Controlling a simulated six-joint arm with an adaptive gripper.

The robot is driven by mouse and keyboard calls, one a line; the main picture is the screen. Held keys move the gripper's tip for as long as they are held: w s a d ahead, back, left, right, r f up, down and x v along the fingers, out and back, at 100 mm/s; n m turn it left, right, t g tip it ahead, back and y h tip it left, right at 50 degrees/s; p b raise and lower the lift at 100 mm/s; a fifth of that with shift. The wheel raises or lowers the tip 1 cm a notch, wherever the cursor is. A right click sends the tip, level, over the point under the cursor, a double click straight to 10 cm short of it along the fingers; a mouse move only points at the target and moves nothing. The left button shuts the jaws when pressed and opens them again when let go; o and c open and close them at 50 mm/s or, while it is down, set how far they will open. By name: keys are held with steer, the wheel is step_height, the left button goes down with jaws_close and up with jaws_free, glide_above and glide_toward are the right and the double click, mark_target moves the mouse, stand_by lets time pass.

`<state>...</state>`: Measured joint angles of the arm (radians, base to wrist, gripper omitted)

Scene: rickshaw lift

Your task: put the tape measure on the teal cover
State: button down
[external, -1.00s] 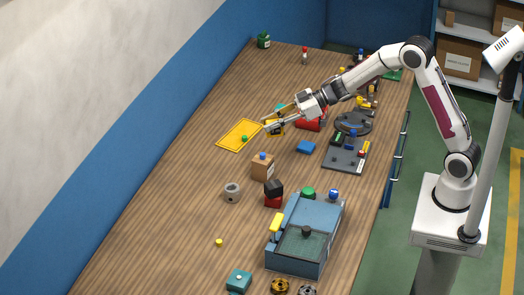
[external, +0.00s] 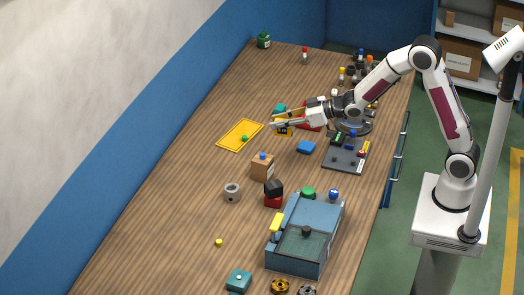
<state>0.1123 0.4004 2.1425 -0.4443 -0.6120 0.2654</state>
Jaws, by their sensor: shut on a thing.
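My gripper (external: 276,123) is shut on a yellow and black tape measure (external: 283,131) and holds it over the wooden table, right of the yellow tray. The fingers partly hide the tape measure, and its height above the table is hard to judge. A blue box-like machine (external: 289,259) stands toward the front right, with a dark teal panel (external: 299,246) on top that looks like the teal cover. A dark knob (external: 306,231) sits at the panel's back edge. My gripper is well behind this machine, apart from it.
A cardboard-coloured box (external: 262,169) with a blue top, a grey ring (external: 232,192) and a black and red item (external: 273,193) stand between gripper and machine. A small teal box (external: 239,279) lies front left. The table's left side is mostly clear.

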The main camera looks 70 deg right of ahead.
steer(key=shift+s+a+f+m+h, duration=0.1)
steer(key=shift+s+f+m+h, duration=0.05)
steer(key=shift+s+m+h, duration=0.45)
steer(key=shift+w+a+r+m+h, duration=0.2)
steer(key=shift+a+m+h, duration=0.1)
steer(key=shift+a+h, duration=0.15)
steer(key=w+a+r, duration=0.2)
steer(key=a, duration=0.7)
steer(key=w+a+r, duration=0.1)
steer(key=w+a, duration=0.2)
steer(key=a, duration=0.6)
steer(key=w+a+r, duration=0.2)
steer(key=a, duration=0.7)
steer(key=s+a+f, duration=0.2)
steer(key=s+a, duration=0.1)
steer(key=a, duration=0.5)
steer(key=s+a+f, duration=0.2)
steer(key=s+a, duration=0.2)
steer(key=a, duration=0.5)
steer(key=s+a+f, duration=0.2)
steer(key=s+a, duration=0.2)
steer(key=a, duration=0.4)
steer(key=shift+s+a, duration=0.2)
steer(key=shift+a, duration=0.15)
steer(key=shift+f, duration=3.1)
